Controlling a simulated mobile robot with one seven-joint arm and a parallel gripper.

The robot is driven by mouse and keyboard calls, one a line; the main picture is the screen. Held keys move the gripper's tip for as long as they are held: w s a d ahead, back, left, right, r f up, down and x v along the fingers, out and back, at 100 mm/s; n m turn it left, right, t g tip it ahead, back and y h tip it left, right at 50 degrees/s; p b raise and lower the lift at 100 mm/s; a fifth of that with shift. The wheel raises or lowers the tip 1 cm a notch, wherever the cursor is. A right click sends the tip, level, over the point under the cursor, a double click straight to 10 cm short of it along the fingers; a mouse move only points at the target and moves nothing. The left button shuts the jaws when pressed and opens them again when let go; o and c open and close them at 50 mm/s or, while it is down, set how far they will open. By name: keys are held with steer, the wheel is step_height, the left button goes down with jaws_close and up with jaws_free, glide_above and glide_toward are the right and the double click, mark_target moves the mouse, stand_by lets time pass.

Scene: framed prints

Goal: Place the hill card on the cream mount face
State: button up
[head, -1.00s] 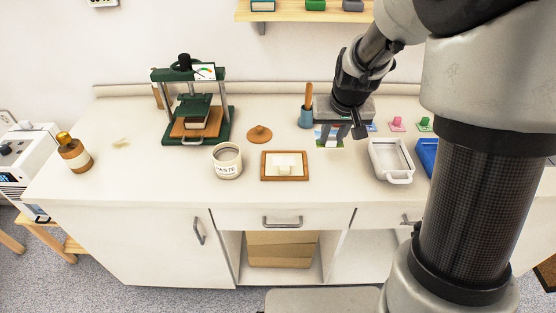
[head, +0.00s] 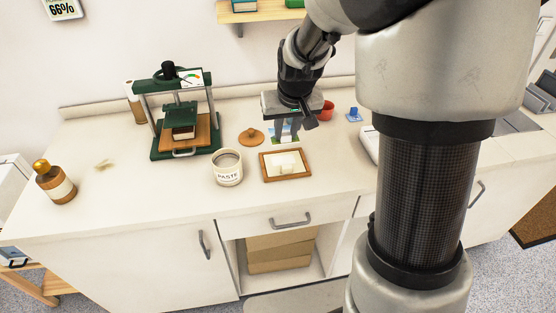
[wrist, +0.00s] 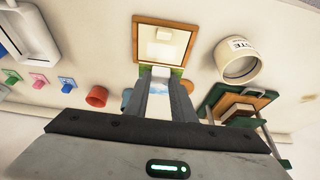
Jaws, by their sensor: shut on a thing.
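The hill card (head: 286,136), with blue sky and green, is between the fingers of my gripper (head: 286,134). My gripper is shut on it and holds it just behind the wooden frame (head: 264,170). In the wrist view the card (wrist: 178,84) shows only partly, with blue between the fingers and green at their tips. The cream mount face (head: 285,163) lies inside the frame on the counter, with a small pale raised piece on it. In the wrist view the mount face (wrist: 164,52) is just beyond my fingertips. I cannot tell the card's exact height above the counter.
The paste pot (head: 228,168) stands close left of the frame, with a round brown lid (head: 250,137) behind. A green press (head: 184,113) stands farther left. A red pot (head: 326,111) and white tray (head: 369,146) are to the right. The counter front is clear.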

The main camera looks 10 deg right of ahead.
step_height(320, 180, down, 9)
steer(key=shift+f+b, duration=0.15)
steer(key=shift+b, duration=0.6)
steer(key=shift+f, duration=0.2)
steer(key=o, duration=1)
steer(key=shift+r, duration=0.1)
